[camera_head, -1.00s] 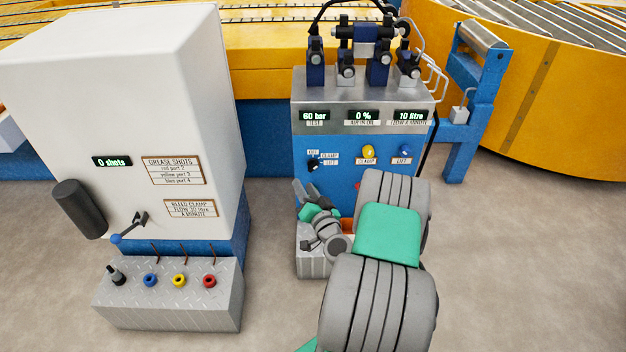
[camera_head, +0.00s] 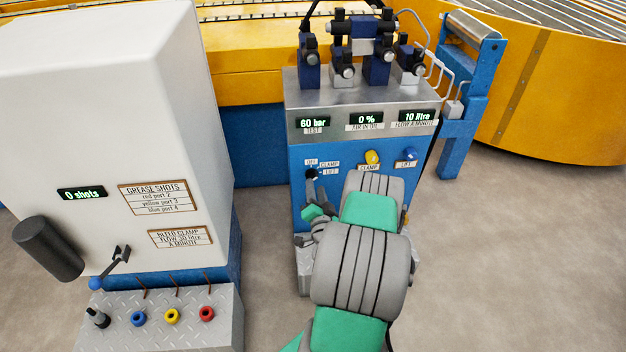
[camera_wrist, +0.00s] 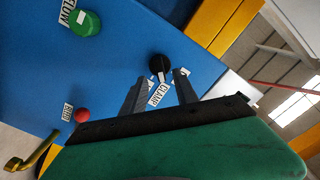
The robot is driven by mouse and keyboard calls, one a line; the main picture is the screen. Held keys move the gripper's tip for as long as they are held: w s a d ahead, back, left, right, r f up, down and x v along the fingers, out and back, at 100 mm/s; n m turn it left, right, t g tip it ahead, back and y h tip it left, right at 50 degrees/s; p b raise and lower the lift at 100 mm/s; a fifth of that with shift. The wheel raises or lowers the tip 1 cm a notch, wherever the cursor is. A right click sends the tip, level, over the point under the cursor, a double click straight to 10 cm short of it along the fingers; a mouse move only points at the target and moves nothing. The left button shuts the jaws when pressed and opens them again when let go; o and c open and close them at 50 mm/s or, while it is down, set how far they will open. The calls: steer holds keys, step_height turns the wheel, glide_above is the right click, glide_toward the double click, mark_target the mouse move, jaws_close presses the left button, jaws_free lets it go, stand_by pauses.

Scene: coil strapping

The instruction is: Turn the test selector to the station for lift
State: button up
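The test selector (camera_head: 312,174) is a black knob on the blue front of the test cabinet (camera_head: 296,210), among small labels OFF, CLAMP and LIFT. In the wrist view the knob (camera_wrist: 159,66) shows a pale mark on its lower edge, beside the CLAMP label (camera_wrist: 157,95); which station it is set to I cannot tell for sure. My gripper (camera_head: 316,190) is just below the selector in the head view. In the wrist view its two dark fingers (camera_wrist: 159,88) are apart, with nothing between the visible tips, and the knob lies just beyond them.
A yellow clamp knob (camera_head: 371,157) and a blue lift knob (camera_head: 410,154) sit right of the selector. The wrist view shows a green knob (camera_wrist: 85,23) and a red knob (camera_wrist: 82,115). A white grease cabinet (camera_head: 130,120) stands at left, with bare floor between.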

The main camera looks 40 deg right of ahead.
steer(key=x, duration=0.4)
jaws_close()
stand_by(0.4)
steer(key=shift+s, duration=0.1)
